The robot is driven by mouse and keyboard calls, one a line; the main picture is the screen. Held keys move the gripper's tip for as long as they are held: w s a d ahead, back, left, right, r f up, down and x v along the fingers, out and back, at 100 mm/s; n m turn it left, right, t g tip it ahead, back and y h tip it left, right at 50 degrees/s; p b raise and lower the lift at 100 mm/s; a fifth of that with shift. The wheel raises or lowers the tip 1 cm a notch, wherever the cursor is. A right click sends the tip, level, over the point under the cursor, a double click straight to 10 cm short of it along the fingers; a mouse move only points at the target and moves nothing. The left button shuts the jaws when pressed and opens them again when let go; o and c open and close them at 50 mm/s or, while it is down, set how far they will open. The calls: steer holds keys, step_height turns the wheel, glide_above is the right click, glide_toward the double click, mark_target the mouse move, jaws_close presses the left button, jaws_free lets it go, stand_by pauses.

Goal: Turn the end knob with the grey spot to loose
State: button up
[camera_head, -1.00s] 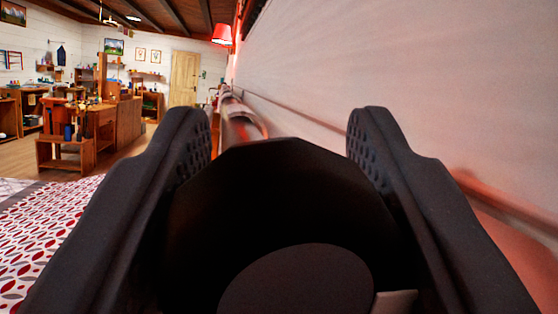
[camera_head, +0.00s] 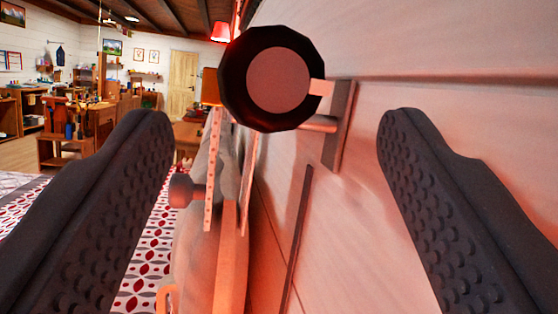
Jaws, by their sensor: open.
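The dark, many-sided end knob (camera_head: 270,60) faces me in the upper middle, with a round grey spot (camera_head: 278,80), tinted pinkish by the light, at its centre. A small pale tab (camera_head: 319,88) shows at its right edge. Behind it, a short bar joins a bracket (camera_head: 338,130) on the wall. My gripper (camera_head: 275,115) is wide open and empty, one finger at each side of the picture. The knob shows between and above the fingertips, with clear gaps on both sides. It appears beyond the fingers, not touching them. The rail behind the knob is mostly hidden.
The pale plank wall (camera_head: 440,80) fills the right side, close to my right finger. Below left of the knob are an upright perforated strip (camera_head: 211,170) and a small round knob (camera_head: 181,190). A red-patterned bed cover (camera_head: 150,260) lies lower left. Wooden furniture stands far left.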

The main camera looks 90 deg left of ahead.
steer(key=v, duration=0.6)
steer(key=shift+b, duration=0.45)
steer(key=shift+d, duration=0.1)
